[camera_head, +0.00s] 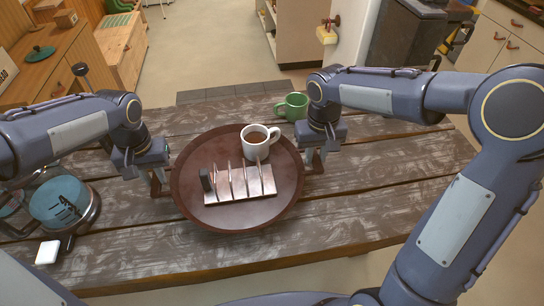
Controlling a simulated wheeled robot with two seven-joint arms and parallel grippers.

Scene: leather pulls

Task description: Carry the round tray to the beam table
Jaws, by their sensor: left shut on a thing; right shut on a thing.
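The round tray (270,212) is dark reddish brown and sits over a weathered wooden table (370,205); I cannot tell whether it touches the boards. A white mug (258,148) with brown liquid stands on its far part. A toast rack (238,186) with upright dividers stands near its middle. My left gripper (160,185) is shut on the tray's left edge. My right gripper (312,165) is shut on the tray's right edge. The fingertips are partly hidden by the gripper bodies.
A green mug (293,106) stands behind the tray, close to my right gripper. A round teal-topped container (60,202) stands at the table's left end, with a small white block (47,252) near it. Bare boards lie to the right. Open floor (200,50) shows beyond the table.

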